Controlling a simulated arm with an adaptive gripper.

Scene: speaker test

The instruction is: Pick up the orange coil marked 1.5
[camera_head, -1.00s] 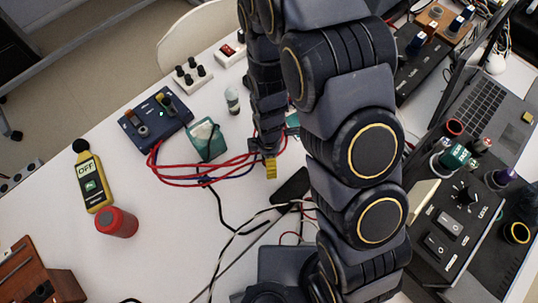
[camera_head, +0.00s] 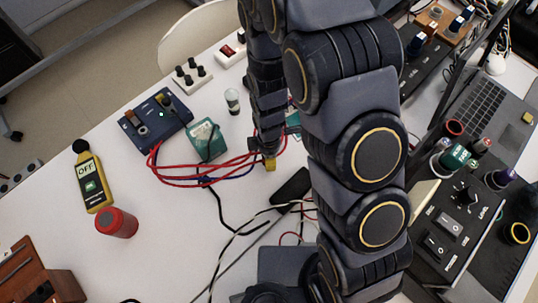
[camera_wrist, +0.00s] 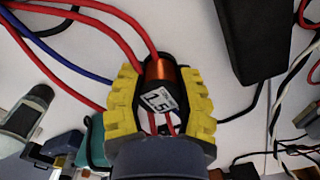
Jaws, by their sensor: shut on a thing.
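The orange coil (camera_wrist: 161,72) has black ends and a white label that appears to read 1.5, and red leads run from it. In the wrist view it sits between the two yellow ribbed fingers of my gripper (camera_wrist: 158,80), which is shut on it. In the head view my gripper (camera_head: 269,163) is over the white table, right of the red and blue wires (camera_head: 205,178). The coil cannot be made out in that view. I cannot tell whether the coil touches the table.
A teal box (camera_head: 206,141) and a blue device (camera_head: 155,122) stand left of my gripper. A black block (camera_head: 291,186) lies just to its right, with cables below. A red can (camera_head: 117,222) and a yellow meter (camera_head: 92,180) are farther left.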

